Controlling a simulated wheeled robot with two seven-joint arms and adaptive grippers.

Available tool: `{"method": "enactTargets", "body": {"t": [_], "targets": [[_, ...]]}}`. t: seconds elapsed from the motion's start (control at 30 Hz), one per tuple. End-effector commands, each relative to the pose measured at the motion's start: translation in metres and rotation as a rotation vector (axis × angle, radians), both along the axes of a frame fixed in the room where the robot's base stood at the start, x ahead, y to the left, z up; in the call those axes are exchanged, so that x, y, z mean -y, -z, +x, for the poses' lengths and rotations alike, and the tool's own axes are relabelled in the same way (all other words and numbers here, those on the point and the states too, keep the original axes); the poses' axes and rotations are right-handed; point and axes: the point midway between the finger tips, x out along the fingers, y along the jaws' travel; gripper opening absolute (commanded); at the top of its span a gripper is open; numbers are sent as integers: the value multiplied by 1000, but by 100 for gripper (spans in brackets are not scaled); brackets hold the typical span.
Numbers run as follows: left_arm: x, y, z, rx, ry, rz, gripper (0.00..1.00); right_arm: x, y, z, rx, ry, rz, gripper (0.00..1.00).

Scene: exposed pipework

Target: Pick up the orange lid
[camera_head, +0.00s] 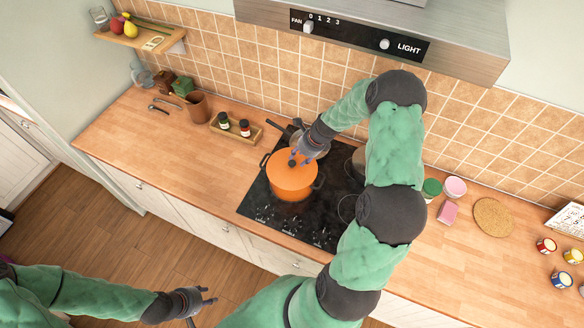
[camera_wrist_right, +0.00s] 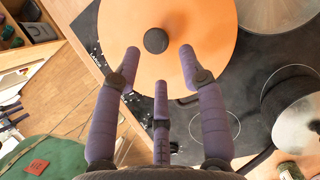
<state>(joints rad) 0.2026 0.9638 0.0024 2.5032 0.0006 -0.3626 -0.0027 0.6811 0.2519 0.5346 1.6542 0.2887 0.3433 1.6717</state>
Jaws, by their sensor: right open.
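The orange lid (camera_head: 293,172) sits on an orange pot on the black cooktop. It has a round dark knob (camera_wrist_right: 156,41) at its middle. My right gripper (camera_head: 299,156) is over the lid, with its purple fingers spread. In the right wrist view the open fingers (camera_wrist_right: 159,70) reach over the lid on both sides of the knob, with nothing between them; whether they touch it I cannot tell. My left gripper (camera_head: 201,300) is low at the front, away from the counter, and looks empty; its finger opening is too small to judge.
A grey pan (camera_head: 316,146) stands behind the pot on the cooktop (camera_head: 262,210). A wooden tray (camera_head: 236,131) with small jars is to the left. Jars, a pink sponge (camera_head: 447,212) and a round cork mat (camera_head: 492,217) lie to the right. The range hood (camera_head: 460,45) hangs above.

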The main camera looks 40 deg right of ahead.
Motion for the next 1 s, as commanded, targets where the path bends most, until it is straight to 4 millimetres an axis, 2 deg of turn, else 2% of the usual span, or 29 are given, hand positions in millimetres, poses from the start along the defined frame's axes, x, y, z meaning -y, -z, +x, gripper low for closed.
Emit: {"method": "enactTargets", "body": {"t": [0.4,0.7,0.73,0.87,1.0], "targets": [[0,-7,0,0,0,0,40,-13,41,20,0,0,0,42],[0,-7,0,0,0,0,40,-14,45,22,0,-1,0,42],[0,-7,0,0,0,0,40,-14,45,22,0,-1,0,36],[0,-7,0,0,0,0,40,-14,45,22,0,-1,0,0],[0,-7,0,0,0,0,40,-13,44,22,2,-1,-2,0]]}}
